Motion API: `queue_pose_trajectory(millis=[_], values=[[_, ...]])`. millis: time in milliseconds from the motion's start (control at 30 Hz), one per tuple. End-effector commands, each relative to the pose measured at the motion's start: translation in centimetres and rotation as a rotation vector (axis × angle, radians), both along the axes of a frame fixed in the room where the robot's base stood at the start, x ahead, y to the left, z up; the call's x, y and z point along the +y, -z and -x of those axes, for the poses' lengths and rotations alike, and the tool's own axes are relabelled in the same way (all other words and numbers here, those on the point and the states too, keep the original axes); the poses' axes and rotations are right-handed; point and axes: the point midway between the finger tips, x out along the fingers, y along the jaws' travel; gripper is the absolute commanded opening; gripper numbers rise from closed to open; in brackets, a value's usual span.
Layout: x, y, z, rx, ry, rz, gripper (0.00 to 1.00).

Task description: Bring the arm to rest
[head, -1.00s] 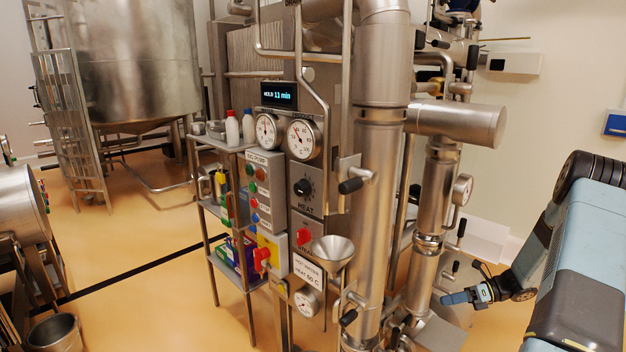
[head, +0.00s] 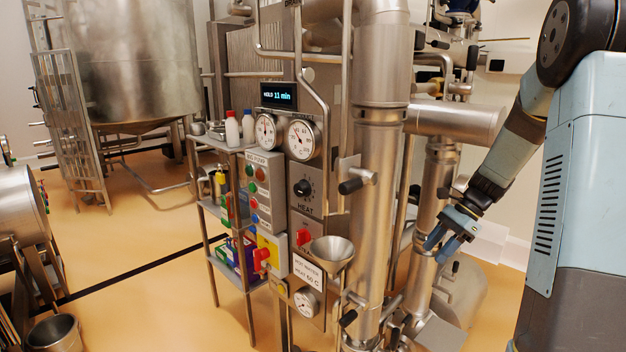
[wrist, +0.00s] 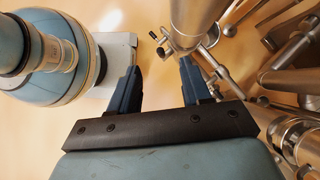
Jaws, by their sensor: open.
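My gripper (head: 441,243) is at the right in the head view, in front of the lower steel pipework. Its blue fingers point down and to the left. In the wrist view my gripper (wrist: 160,88) shows two blue fingers spread apart with nothing between them. Orange floor lies beyond the fingertips. My arm bends down from the upper right corner of the head view. Whether the fingers touch the pipe behind them cannot be told in the head view; the wrist view shows a gap.
Vertical steel pipes (head: 378,190) and a horizontal capped pipe (head: 455,121) stand close to my arm. A steel funnel (head: 332,252) and a control panel (head: 303,190) are left of them. Pipework (wrist: 292,60) fills the wrist view's right side. Open floor (head: 130,290) lies at left.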

Motion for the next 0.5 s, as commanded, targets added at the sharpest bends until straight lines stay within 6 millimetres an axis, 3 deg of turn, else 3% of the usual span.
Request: queue_pose_trajectory(millis=[200,500], values=[[2.3,-4.3,2.9,-0.143,-0.175,0.110,0.48],[4.7,-9.1,7.4,-0.331,-0.417,0.256,0.48]])
